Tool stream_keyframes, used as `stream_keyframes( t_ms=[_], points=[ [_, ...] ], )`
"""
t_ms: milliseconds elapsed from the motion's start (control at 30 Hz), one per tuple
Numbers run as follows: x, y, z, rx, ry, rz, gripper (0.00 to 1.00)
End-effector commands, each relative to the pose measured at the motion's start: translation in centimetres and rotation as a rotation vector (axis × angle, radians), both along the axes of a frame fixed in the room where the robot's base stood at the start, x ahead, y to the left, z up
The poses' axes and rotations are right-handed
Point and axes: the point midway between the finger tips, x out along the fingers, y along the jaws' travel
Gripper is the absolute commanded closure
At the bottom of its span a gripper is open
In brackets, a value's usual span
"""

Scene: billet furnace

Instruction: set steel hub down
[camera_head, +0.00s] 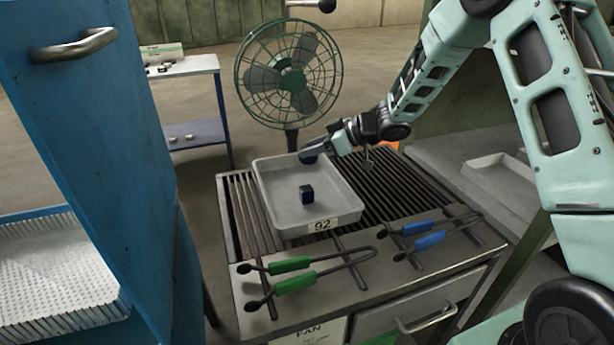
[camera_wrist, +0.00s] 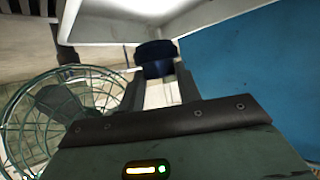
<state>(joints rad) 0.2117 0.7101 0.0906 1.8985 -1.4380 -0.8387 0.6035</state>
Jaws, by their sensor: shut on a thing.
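The steel hub (camera_head: 308,158) is a small dark blue, rounded piece held at the tip of my gripper (camera_head: 322,149). In the wrist view the hub (camera_wrist: 156,52) sits between the two fingertips of my gripper (camera_wrist: 160,78), which is shut on it. In the head view the hub appears over the back right part of a pale grey tray (camera_head: 262,189) marked 92. I cannot tell how far it is above the tray. A second dark blue block (camera_head: 306,194) lies in the tray, apart from the held hub.
The tray rests on a slatted rack (camera_head: 405,194). Green-handled tongs (camera_head: 290,264) and blue-handled tongs (camera_head: 430,240) lie in front. A green fan (camera_head: 290,75) stands behind. A blue cabinet (camera_head: 110,130) is at left. An empty shallow tray (camera_head: 500,175) is at right.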

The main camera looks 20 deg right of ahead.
Motion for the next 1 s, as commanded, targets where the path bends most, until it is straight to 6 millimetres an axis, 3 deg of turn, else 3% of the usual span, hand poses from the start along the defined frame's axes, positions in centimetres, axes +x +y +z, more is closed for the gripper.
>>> stream_keyframes(
  t_ms=[100,367,567,967,1000],
  points=[
    [0.0,0.0,-2.0,0.003,0.001,0.0,1.0],
    [0.1,0.0,-4.0,0.003,-0.001,0.0,1.0],
    [0.1,0.0,-6.6,0.003,-0.001,0.0,1.0],
    [0.1,0.0,-7.2,0.001,-0.004,0.0,1.0],
    [0.1,0.0,-7.2,0.001,-0.002,0.0,0.55]
  ],
)
